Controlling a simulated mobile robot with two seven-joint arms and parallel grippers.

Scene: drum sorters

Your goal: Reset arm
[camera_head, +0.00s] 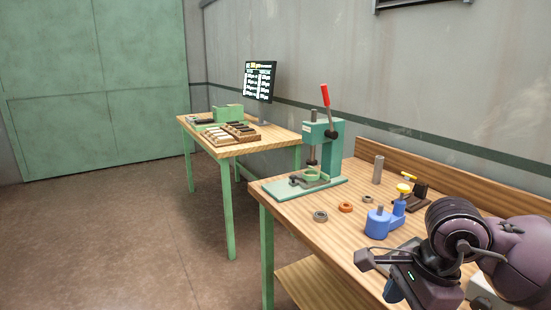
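My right arm comes in at the lower right, over the near end of the workbench (285,192). Its dark gripper (366,262) points left, near the bench's front edge. Its fingers are small and partly hidden, so I cannot tell whether they are open or shut. A small blue part (392,291) shows just below the gripper; I cannot tell whether it touches it. My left arm and gripper are not in view.
A green press (326,150) with a red-handled lever stands at the bench's far end. A grey ring (320,216), an orange ring (345,207), a blue fixture (379,222) and a metal cylinder (378,169) stand nearer. Behind is a second table (262,146) with trays and a monitor (259,80). The left floor is clear.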

